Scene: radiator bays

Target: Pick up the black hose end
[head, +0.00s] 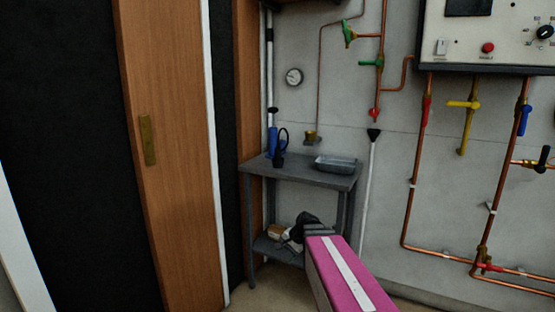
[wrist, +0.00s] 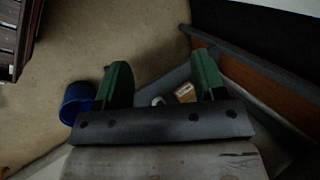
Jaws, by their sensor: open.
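In the head view, a blue pump-like thing (head: 272,143) stands at the back left of the grey table. A thin black hose loops beside it, and a black piece (head: 279,159), which looks like the black hose end, is low at its front on the tabletop. I cannot make out its exact shape. Neither the hose nor its end can be made out in the wrist view. My gripper (wrist: 161,68) shows there with two green fingers spread apart and nothing between their tips. In the head view my pink arm reaches toward the table's lower shelf, and the fingers cannot be made out.
The grey table (head: 310,175) bears a metal tray (head: 336,164) at its right. A small tan box (wrist: 185,92) and a white thing (wrist: 157,101) lie beyond my fingers. A blue bucket (wrist: 76,102) stands on the floor. A wooden door (head: 175,150) is left; copper pipes (head: 412,195) run right.

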